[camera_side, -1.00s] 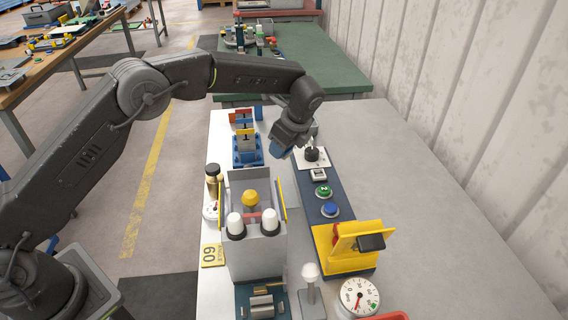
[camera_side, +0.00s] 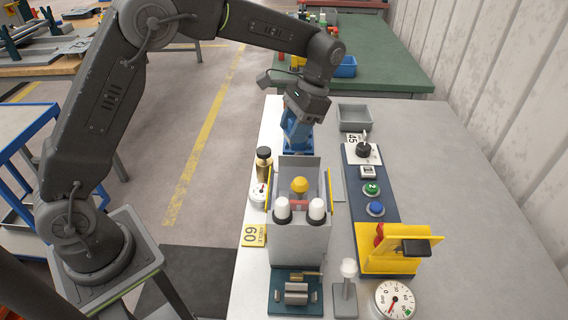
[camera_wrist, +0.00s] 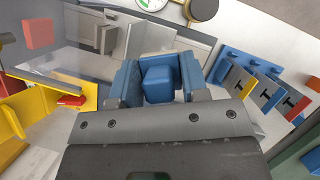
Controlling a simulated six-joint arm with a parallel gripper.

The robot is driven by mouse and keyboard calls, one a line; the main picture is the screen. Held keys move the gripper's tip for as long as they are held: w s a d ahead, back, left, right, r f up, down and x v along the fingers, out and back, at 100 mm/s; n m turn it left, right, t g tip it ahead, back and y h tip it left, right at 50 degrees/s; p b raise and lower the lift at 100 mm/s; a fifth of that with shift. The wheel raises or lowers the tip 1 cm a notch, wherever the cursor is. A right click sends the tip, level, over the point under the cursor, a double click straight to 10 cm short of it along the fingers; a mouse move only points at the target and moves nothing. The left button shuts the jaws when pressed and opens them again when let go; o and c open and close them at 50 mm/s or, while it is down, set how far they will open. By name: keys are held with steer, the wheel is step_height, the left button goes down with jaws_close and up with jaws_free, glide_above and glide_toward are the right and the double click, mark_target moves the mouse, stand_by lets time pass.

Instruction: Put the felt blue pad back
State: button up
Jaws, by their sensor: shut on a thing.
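My gripper (camera_side: 298,135) hangs over the back left of the bench, behind the grey bender (camera_side: 300,245). In the wrist view my gripper (camera_wrist: 159,82) has its blue jaws on either side of a blue block, which I take for the felt blue pad (camera_wrist: 159,84). The pad sits between the jaws, apart from the bench as far as I can see. In the side view the jaws and wrist hide the pad. The blue rack with upright numbered plates (camera_wrist: 262,88) shows to the right in the wrist view; in the side view my gripper largely covers it.
An empty grey tray (camera_side: 355,118) stands at the back. A dark control strip with a knob (camera_side: 364,151), a green button (camera_side: 371,189) and a blue button (camera_side: 376,209) runs right of the bender. A yellow guard (camera_side: 390,248) stands in front. The bench's right side is clear.

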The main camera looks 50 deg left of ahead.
steer(key=w+f+m+t+y, duration=0.3)
steer(key=w+m, duration=0.5)
steer(key=m, duration=0.3)
steer(key=m+t+h, duration=0.1)
steer(key=m+t, duration=0.3)
steer(key=m, duration=0.8)
glide_above(330, 153)
steer(key=s, duration=0.1)
steer(key=shift+d+f, duration=0.2)
steer(key=shift+f, duration=0.3)
steer(key=shift+d+f, duration=0.2)
steer(key=shift+f, duration=0.25)
steer(key=shift+f, duration=0.1)
step_height(330, 153, down, 9)
steer(key=shift+f, duration=0.2)
steer(key=shift+f, duration=0.1)
steer(key=shift+f, duration=0.15)
steer(key=o, duration=0.9)
steer(key=shift+t, duration=0.3)
